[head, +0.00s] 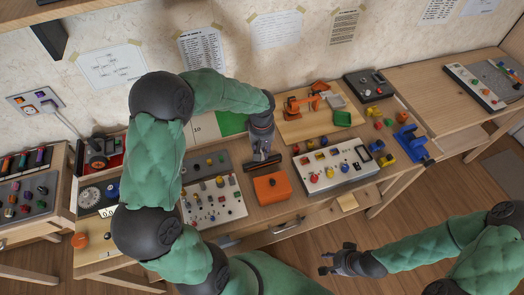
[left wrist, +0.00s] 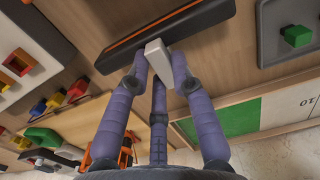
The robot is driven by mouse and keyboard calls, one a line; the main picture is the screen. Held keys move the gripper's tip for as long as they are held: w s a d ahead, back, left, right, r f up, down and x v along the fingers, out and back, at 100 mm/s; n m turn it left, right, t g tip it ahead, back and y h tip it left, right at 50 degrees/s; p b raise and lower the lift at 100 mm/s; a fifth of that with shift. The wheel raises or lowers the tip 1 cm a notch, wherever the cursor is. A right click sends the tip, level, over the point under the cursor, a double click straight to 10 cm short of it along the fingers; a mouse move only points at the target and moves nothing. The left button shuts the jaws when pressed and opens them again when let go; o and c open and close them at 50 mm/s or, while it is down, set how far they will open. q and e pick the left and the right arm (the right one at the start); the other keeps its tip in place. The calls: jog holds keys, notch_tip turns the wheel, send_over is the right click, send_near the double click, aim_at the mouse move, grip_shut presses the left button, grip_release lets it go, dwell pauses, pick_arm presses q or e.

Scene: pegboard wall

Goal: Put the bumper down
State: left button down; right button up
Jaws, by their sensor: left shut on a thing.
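The bumper (left wrist: 168,28) is a dark bar with an orange stripe and a pale grey grip block. In the left wrist view the fingers of my left gripper (left wrist: 158,72) are closed around the grey block. In the head view my left gripper (head: 261,150) points down over the middle of the workbench, with the bumper (head: 262,163) as a dark bar at its tips. I cannot tell whether the bar touches the bench top. My right gripper (head: 330,262) is empty, fingers spread, in front of the bench above the floor.
An orange box (head: 272,188) lies just in front of the bumper. Panels with knobs stand left (head: 214,202) and right (head: 338,166) of it. A green and white board (head: 231,123) lies behind, beside a wooden board with an orange clamp (head: 303,103).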

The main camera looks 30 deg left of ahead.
pick_arm(q)
jog(key=shift+f, duration=0.2)
jog(key=c, duration=1.1)
grip_release()
notch_tip(320, 180, up, 12)
jog(key=p, duration=0.3)
jog(key=shift+w+a+r+p, duration=0.1)
jog(key=shift+r+p, duration=0.1)
jog(key=shift+p, duration=0.1)
